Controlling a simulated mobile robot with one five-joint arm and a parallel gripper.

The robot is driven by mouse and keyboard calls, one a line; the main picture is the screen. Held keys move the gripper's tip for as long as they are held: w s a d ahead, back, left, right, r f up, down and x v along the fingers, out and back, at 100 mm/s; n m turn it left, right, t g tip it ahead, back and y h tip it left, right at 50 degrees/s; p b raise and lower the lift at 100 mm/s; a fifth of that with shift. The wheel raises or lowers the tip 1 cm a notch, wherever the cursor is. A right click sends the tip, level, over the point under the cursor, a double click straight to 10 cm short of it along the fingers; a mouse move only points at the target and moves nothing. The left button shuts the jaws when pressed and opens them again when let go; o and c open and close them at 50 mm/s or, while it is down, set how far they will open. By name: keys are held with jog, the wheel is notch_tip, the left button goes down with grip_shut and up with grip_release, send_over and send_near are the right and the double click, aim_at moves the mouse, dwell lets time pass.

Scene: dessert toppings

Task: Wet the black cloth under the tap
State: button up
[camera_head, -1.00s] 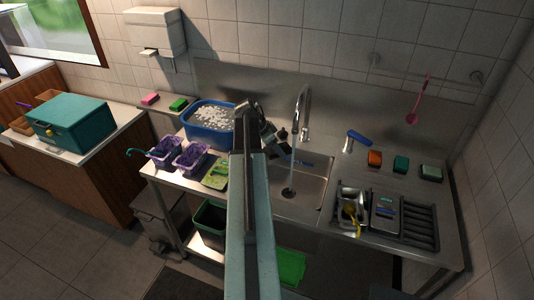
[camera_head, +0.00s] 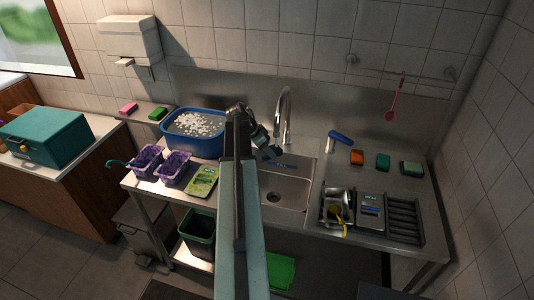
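The tap (camera_head: 287,112) is a tall curved metal spout at the back of the sink (camera_head: 290,187). No water stream shows beneath it now, and the dark drain (camera_head: 273,197) is visible in the basin. My gripper (camera_head: 268,150) is at the sink's back left, left of the spout, partly hidden behind my own arm. It is dark and small here, so its fingers do not show clearly. I cannot make out the black cloth; any dark fabric at the gripper cannot be told from the gripper itself.
A blue basin (camera_head: 165,141) with white bits floating in it stands left of my arm, by two purple-filled tubs (camera_head: 147,160). A dish rack (camera_head: 405,218) and several sponges (camera_head: 383,161) are on the right. A blue-handled fixture (camera_head: 340,137) stands right of the tap.

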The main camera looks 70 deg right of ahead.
jog(key=w+a, duration=0.5)
jog(key=a, duration=0.1)
dwell(0.5)
jog(key=shift+a, duration=0.1)
dwell(1.1)
jog(key=w+a+r+p, duration=0.3)
jog(key=a+r+p, duration=0.1)
jog(key=shift+w, duration=0.15)
dwell(0.3)
jog(key=shift+f, duration=0.1)
